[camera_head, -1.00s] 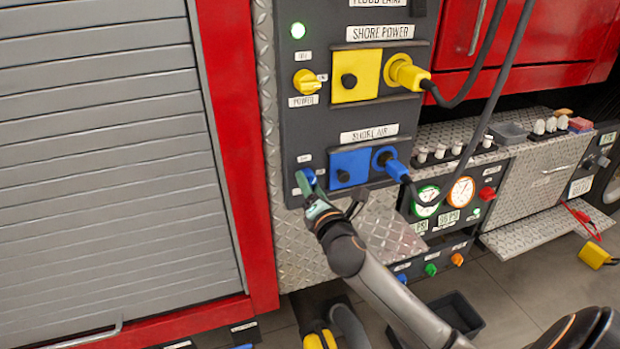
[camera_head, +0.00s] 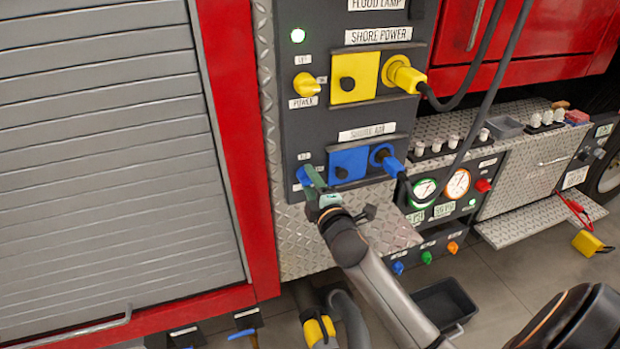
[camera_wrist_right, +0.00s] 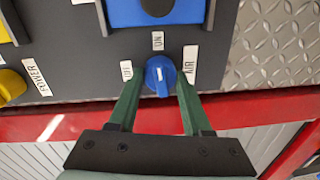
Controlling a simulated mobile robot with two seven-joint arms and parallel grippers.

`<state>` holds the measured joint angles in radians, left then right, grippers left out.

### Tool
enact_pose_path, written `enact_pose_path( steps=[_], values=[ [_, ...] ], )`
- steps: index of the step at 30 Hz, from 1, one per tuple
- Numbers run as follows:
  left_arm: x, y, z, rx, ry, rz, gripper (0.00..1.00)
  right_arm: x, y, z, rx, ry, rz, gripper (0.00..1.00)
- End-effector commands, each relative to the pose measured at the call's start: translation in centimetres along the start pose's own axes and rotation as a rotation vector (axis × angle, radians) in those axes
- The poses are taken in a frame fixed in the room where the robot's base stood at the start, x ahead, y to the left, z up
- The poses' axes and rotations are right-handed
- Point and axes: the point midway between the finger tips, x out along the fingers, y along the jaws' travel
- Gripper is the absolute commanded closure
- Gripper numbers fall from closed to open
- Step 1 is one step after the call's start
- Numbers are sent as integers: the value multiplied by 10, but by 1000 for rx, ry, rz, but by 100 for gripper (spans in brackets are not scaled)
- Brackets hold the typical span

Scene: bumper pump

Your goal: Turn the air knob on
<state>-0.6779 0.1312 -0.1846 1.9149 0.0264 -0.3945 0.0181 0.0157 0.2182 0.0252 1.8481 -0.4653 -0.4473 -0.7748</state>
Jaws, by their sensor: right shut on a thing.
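The blue air knob (camera_head: 302,175) is low on the dark panel, left of the blue shore air socket cover (camera_head: 349,164). The right wrist view shows the knob (camera_wrist_right: 160,75) with its white mark pointing up, roughly at the "ON" label (camera_wrist_right: 158,40). The "AIR" label is right of the knob and another small label is left of it. My right gripper (camera_head: 312,179) is at the knob, with one green finger on each side (camera_wrist_right: 160,88), shut on it. In the head view the fingers partly cover the knob. My left gripper is not in view.
The yellow power knob (camera_head: 306,85) and yellow shore power cover (camera_head: 354,76) sit above. A blue plug (camera_head: 388,161) and its dark cable are to the right. Lit gauges (camera_head: 457,184) and a diamond-plate step (camera_head: 540,218) lie further right. A grey roller shutter (camera_head: 100,160) fills the left.

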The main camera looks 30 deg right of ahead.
Motion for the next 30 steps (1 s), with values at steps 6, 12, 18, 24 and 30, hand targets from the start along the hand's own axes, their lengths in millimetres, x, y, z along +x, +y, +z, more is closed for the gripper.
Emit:
enact_pose_path(
  steps=[6,12,18,24,30],
  values=[
    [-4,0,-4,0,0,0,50,0,0,0,95,5,-3,100],
    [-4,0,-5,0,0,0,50,0,0,1,133,6,-4,100],
    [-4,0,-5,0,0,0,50,0,0,1,144,7,-4,100],
    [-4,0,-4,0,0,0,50,0,0,0,144,7,-4,100],
    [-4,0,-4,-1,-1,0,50,0,0,0,143,8,-3,34]
  ],
)
